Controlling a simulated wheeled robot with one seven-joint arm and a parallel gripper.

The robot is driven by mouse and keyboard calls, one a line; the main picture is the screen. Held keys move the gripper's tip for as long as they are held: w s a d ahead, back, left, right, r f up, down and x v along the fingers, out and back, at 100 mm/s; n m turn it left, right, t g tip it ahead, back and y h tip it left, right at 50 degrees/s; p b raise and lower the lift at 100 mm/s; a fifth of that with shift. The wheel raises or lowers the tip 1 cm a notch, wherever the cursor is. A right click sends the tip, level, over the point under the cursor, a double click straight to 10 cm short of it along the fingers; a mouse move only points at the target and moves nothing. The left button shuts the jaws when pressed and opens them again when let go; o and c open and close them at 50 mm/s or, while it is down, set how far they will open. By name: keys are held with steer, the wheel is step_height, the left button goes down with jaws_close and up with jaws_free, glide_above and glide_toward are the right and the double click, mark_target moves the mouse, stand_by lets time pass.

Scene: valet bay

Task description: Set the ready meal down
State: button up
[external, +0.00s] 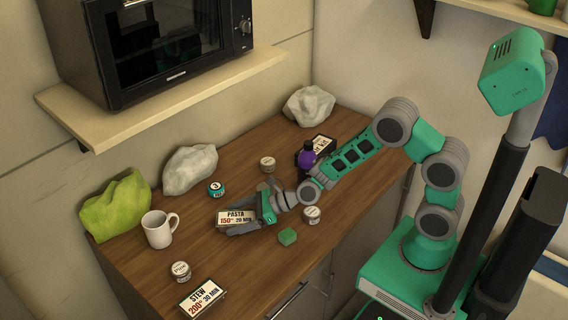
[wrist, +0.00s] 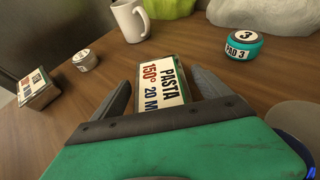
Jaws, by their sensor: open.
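The pasta ready meal (external: 237,215) is a flat box with a white label reading PASTA, 150°, 20 MIN. It lies on the wooden counter (external: 140,265), label up. It also shows in the wrist view (wrist: 161,84), between the two grey fingers. My gripper (external: 248,218) is open around the box, one finger on each side, and low over the counter. In the wrist view my gripper (wrist: 162,78) shows gaps between the fingers and the box. The near end of the box is hidden behind the gripper's palm.
A stew box (external: 202,297), mug (external: 159,230) and small tin (external: 180,271) stand left and in front. A microwave (external: 165,50) sits on a shelf above.

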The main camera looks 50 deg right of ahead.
steer(key=shift+r, duration=0.1)
steer(key=shift+d+r, duration=0.15)
steer(key=v, duration=1.1)
steer(key=shift+s+d+b, duration=0.25)
steer(key=shift+s+b, duration=0.05)
steer(key=shift+s, duration=0.1)
stand_by(6.2)
